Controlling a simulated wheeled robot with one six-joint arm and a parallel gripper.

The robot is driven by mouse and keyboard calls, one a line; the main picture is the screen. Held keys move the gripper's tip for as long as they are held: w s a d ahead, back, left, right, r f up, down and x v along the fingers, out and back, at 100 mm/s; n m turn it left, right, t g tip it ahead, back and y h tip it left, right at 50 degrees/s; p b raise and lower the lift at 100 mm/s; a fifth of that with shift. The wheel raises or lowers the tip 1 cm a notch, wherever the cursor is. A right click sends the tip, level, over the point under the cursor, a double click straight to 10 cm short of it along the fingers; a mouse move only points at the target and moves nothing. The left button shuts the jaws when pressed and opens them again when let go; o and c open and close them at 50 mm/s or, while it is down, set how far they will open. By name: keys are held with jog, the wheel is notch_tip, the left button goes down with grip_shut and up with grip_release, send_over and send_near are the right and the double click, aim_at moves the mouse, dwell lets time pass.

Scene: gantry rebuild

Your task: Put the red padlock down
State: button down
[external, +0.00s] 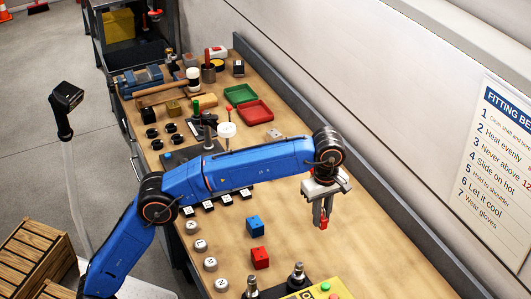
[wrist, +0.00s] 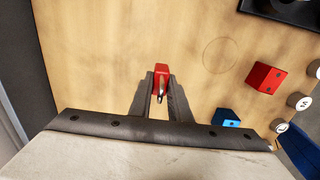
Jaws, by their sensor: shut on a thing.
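The red padlock (external: 323,224) is between the fingertips of my gripper (external: 322,212), at the right of the workbench (external: 352,255). In the wrist view, the padlock (wrist: 161,74) sits at the ends of the two fingers of my gripper (wrist: 160,88), with its metal shackle toward the palm. My gripper is shut on it. I cannot tell whether the padlock touches the bench top or hangs a little above it.
A blue block (external: 255,226) and a red block (external: 260,258) stand left of my gripper. Round white pieces (external: 200,246) line the bench's left edge. A yellow panel (external: 318,292) lies at the front. A grey ledge (external: 385,205) runs along the wall. Bare wood surrounds the padlock.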

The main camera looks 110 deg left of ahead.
jog(key=shift+f, duration=2.05)
jog(key=shift+f, duration=0.15)
jog(key=c, duration=1.7)
grip_release()
jog(key=shift+o, duration=0.2)
